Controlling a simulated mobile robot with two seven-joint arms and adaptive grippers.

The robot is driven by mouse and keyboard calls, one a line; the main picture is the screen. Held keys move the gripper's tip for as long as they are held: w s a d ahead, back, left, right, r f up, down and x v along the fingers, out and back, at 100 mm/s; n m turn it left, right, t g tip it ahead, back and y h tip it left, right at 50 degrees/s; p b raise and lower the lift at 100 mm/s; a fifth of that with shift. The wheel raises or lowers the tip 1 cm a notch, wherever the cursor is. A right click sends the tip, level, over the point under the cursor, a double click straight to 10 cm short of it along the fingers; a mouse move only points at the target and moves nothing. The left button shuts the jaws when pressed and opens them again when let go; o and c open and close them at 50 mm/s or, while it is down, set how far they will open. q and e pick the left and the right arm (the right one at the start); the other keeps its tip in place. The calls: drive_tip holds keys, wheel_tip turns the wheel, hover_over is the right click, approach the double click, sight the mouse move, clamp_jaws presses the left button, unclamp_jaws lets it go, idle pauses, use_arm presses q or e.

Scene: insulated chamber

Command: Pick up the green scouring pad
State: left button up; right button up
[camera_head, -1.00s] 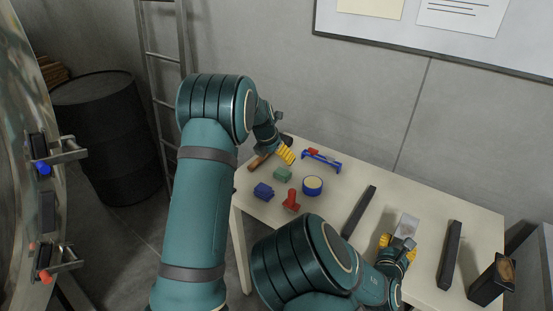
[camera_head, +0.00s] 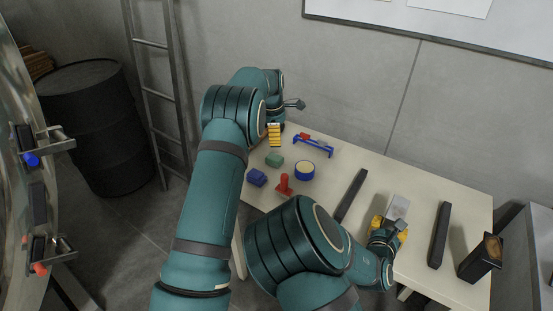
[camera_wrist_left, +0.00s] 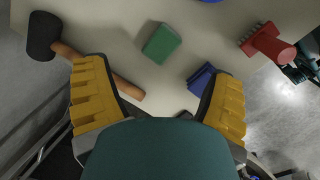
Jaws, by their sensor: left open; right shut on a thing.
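The green scouring pad (camera_head: 274,160) lies flat on the table near its left end; it also shows in the left wrist view (camera_wrist_left: 161,43). My left gripper (camera_head: 274,136) is open and empty, behind the pad in the head view. In the left wrist view the yellow fingers of my left gripper (camera_wrist_left: 163,75) are spread wide, with the pad beyond the tips and apart from them. My right gripper (camera_head: 389,227) is shut on a pale grey block (camera_head: 397,206) at the right part of the table. Its grip is partly hidden by my wrist.
A hammer (camera_wrist_left: 84,65) lies left of the pad in the left wrist view. A blue sponge-like block (camera_head: 257,177), a red brush (camera_head: 284,184), a tape roll (camera_head: 304,170) and a blue-red tool (camera_head: 313,146) lie nearby. Dark bars (camera_head: 351,195) lie further right on the table (camera_head: 330,177).

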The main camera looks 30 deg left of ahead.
sight(278, 159)
use_arm(q)
wheel_tip(278, 159, down, 12)
drive_tip(key=m, duration=0.2)
drive_tip(key=m+g, duration=0.1)
drive_tip(key=m, duration=0.2)
drive_tip(key=shift+w+d+r+m+g, duration=0.15)
drive_tip(key=shift+r+m+g, duration=0.15)
drive_tip(key=shift+m, duration=0.1)
drive_tip(key=c, duration=1.1)
drive_tip(key=shift+c, duration=0.2)
wheel_tip(278, 159, up, 10)
